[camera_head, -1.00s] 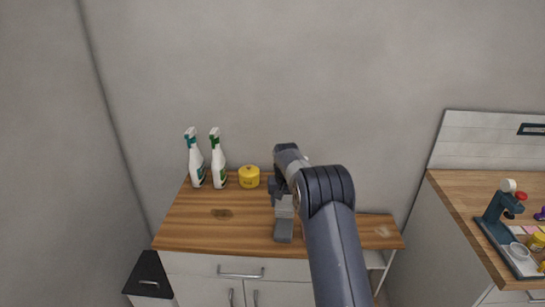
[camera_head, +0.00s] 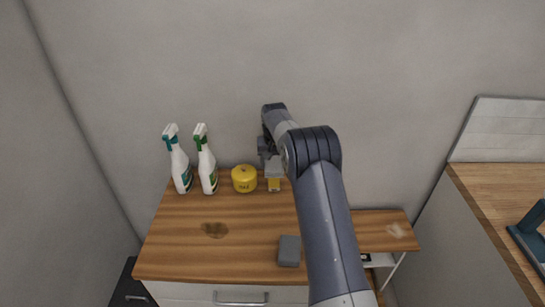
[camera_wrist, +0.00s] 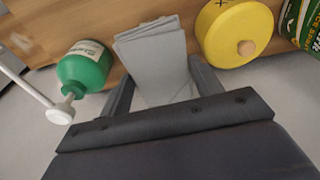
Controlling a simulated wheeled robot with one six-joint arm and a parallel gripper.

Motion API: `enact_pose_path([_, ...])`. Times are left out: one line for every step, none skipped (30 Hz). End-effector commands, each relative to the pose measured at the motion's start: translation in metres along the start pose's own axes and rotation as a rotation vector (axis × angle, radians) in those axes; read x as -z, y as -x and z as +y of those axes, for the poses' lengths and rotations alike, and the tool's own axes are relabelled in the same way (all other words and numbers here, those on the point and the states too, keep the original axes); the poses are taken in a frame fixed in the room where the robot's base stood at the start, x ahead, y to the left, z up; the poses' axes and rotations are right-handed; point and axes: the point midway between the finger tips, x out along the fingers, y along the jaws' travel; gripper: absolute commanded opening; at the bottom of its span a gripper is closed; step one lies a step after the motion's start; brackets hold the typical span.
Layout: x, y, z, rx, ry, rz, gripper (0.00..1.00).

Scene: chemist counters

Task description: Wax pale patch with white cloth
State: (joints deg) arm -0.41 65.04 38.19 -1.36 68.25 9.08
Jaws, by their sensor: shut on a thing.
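The white cloth (camera_wrist: 155,55), a pale grey folded stack, sits between the two fingers of my gripper (camera_wrist: 160,88) in the wrist view. My gripper is shut on it. In the head view my gripper (camera_head: 270,162) is at the back of the wooden counter, just right of the yellow wax tin (camera_head: 244,179). The tin, with its knob, also shows beside the cloth in the wrist view (camera_wrist: 235,35). The pale patch (camera_head: 397,230) is a light smear at the counter's right end, well apart from my gripper.
A teal-topped spray bottle (camera_head: 180,166) and a green-topped one (camera_head: 207,166) stand at back left. A grey block (camera_head: 289,251) lies near the front. A brown stain (camera_head: 215,229) marks the left side. A green bottle (camera_wrist: 85,68) shows in the wrist view. My arm hides the middle-right.

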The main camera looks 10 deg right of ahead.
Motion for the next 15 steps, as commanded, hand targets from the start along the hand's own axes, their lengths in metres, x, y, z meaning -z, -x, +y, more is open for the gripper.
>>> enact_pose_path([-0.001,-0.004,0.000,0.000,0.000,-0.001,0.43])
enact_pose_path([-0.001,-0.006,0.000,0.000,0.000,-0.001,0.43])
enact_pose_path([-0.002,-0.009,0.000,0.000,0.000,-0.001,0.43])
enact_pose_path([-0.002,-0.012,0.000,0.000,0.000,-0.001,0.43])
enact_pose_path([-0.002,-0.014,0.000,0.000,0.000,-0.001,0.43])
enact_pose_path([-0.003,-0.018,0.000,0.000,0.000,-0.001,0.43])
enact_pose_path([-0.004,-0.021,0.000,0.000,0.000,-0.002,0.43])
enact_pose_path([-0.004,-0.025,0.000,0.000,0.000,-0.002,0.43])
enact_pose_path([-0.005,-0.029,0.000,0.000,0.000,-0.002,0.43])
enact_pose_path([-0.005,-0.032,0.000,0.000,0.000,-0.002,0.43])
enact_pose_path([-0.006,-0.035,0.000,0.000,0.000,-0.002,0.43])
enact_pose_path([-0.006,-0.040,0.000,0.000,0.000,-0.002,0.43])
enact_pose_path([-0.007,-0.043,0.000,0.000,0.000,-0.002,0.43])
enact_pose_path([-0.007,-0.046,0.000,0.000,0.000,-0.001,0.43])
enact_pose_path([-0.008,-0.049,0.000,0.000,0.000,-0.001,0.43])
